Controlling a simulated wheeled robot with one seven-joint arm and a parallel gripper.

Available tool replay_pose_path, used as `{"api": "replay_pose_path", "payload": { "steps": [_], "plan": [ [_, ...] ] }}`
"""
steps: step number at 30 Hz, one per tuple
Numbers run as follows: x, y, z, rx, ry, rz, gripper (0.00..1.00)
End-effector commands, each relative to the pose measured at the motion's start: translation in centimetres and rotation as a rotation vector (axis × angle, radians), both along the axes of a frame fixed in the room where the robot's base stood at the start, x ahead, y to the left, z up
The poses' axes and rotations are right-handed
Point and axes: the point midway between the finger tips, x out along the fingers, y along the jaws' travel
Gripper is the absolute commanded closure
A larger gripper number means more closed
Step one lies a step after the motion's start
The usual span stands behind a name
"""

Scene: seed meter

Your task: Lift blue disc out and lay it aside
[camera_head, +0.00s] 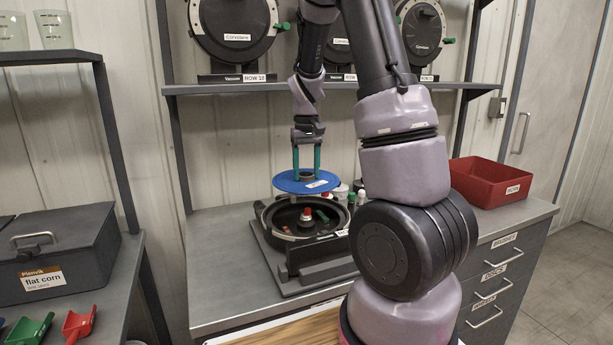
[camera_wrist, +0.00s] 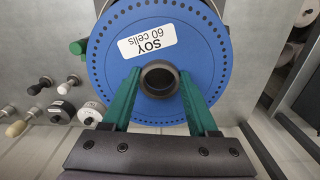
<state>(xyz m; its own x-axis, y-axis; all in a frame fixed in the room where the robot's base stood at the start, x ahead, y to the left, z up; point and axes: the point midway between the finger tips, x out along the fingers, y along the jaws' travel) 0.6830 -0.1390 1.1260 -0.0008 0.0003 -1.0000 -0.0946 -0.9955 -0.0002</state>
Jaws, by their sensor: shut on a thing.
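The blue disc (camera_head: 306,182) hangs level above the open black seed meter housing (camera_head: 262,216) on the bench. My gripper (camera_head: 306,172) is shut on the disc's dark central hub, with its green fingers pointing down. In the wrist view the blue disc (camera_wrist: 112,70) carries a white label reading "SOY 60 cells" and a ring of small holes near its rim. The gripper's green fingertips (camera_wrist: 160,84) sit on both sides of the hub. The disc covers part of the housing; in the head view the housing's inside shows below it, with a red-topped part at its middle.
A red bin (camera_head: 490,183) stands at the bench's right end. Small knobs and a few brushes or tools (camera_wrist: 60,105) lie beside the meter. A shelf (camera_head: 240,88) with more meters is above the back. My arm hides some of the bench's middle.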

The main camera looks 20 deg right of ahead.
Motion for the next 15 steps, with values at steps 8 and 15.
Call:
{"api": "replay_pose_path", "payload": {
  "steps": [8,15],
  "plan": [
    [0.1,0.0,1.5,0.0,-0.003,0.0,0.94],
    [0.1,0.0,2.7,0.001,-0.003,0.0,0.94]
  ]
}}
